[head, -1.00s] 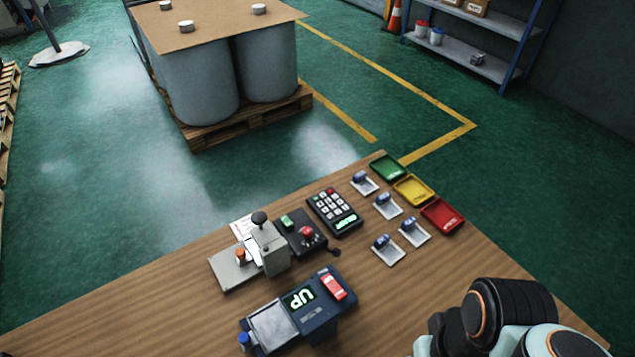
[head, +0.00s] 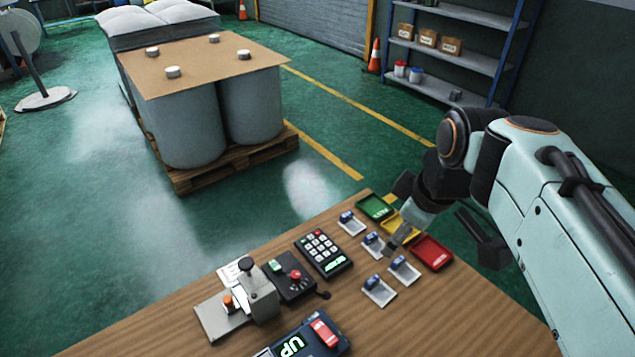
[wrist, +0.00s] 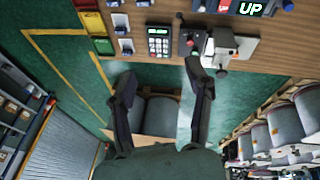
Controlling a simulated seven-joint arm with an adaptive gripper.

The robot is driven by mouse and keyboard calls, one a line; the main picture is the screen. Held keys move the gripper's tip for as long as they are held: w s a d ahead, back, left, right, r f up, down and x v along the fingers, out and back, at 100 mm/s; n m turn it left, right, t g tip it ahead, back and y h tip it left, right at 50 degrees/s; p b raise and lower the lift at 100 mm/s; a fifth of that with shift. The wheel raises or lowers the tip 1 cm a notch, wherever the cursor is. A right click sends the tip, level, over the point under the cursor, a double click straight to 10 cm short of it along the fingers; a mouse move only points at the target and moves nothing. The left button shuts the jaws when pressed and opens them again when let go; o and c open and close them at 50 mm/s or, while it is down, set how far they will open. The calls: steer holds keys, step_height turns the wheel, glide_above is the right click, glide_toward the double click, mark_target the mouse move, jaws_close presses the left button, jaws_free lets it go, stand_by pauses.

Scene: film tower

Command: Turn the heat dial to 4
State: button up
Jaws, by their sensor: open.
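No dial with readable numbers shows, and I cannot tell which control is the heat dial. A dark blue device with a lit "UP" display and a red switch (head: 323,333) is cut off at the bottom of the head view; its display also shows in the wrist view (wrist: 250,8). Beyond it are a grey press with a black knob (head: 262,296), a black control box with green and red buttons (head: 293,282), and a keypad (head: 324,254). My gripper (head: 445,245) is open and empty above the bench's right side; its spread fingers show in the wrist view (wrist: 160,78).
Green (head: 376,207), yellow (head: 396,222) and red (head: 432,252) trays line the bench's far right edge. Several small blue-topped parts on white plates (head: 379,290) lie beside them. Beyond the bench are drums on a pallet (head: 190,130) and a shelf (head: 470,60). The front right benchtop is bare.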

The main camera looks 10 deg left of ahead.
steer(key=w+a+f+n, duration=0.3)
steer(key=w+a, duration=0.2)
steer(key=w, duration=0.4)
steer(key=n+g+h, duration=0.1)
steer(key=n+g, duration=0.3)
glide_above(295, 274)
step_height(295, 274, down, 22)
steer(key=shift+s, duration=0.15)
steer(key=shift+t, duration=0.3)
step_height(295, 274, down, 6)
steer(key=shift+r, duration=0.1)
jaws_close()
